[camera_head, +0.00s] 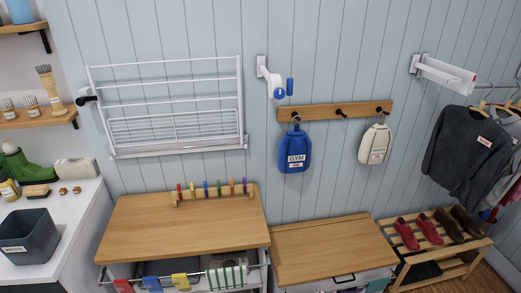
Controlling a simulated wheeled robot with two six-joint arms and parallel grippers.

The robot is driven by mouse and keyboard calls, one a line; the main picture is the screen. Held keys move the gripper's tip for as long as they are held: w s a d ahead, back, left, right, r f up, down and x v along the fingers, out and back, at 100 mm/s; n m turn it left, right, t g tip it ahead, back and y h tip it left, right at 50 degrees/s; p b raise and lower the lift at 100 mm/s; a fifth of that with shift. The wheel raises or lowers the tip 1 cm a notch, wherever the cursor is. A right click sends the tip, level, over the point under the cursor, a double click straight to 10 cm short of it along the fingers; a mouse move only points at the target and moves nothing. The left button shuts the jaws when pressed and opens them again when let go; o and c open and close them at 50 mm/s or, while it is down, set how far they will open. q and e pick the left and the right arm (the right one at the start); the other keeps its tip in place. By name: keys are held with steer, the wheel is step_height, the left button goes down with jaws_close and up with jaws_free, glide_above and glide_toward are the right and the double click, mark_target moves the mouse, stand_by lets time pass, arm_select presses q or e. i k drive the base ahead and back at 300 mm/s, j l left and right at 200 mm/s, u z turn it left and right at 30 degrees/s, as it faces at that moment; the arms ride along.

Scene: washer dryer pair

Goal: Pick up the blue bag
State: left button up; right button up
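The blue bag (295,151) hangs on the left hook of a wooden peg rail (318,113) on the wall, just right of the picture's middle. It hangs upright and has a white label with dark lettering on its front. A cream bag (374,145) of similar shape hangs on the right hook of the same rail. The middle hook is empty. Neither of my grippers shows in the head view.
A wooden worktop (185,232) and a lower wooden lid (335,250) stand below the rail. A white drying rack (165,100) is on the wall to the left. Grey clothes (465,150) hang at right above a shoe rack (400,243).

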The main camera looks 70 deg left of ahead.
mark_target(295, 148)
steer(key=u, duration=2)
steer(key=i+j, duration=0.4)
steer(key=j, duration=0.15)
steer(key=i+j, duration=0.4)
steer(key=j, duration=0.2)
steer(key=i+j+z, duration=0.1)
steer(key=z, duration=1.85)
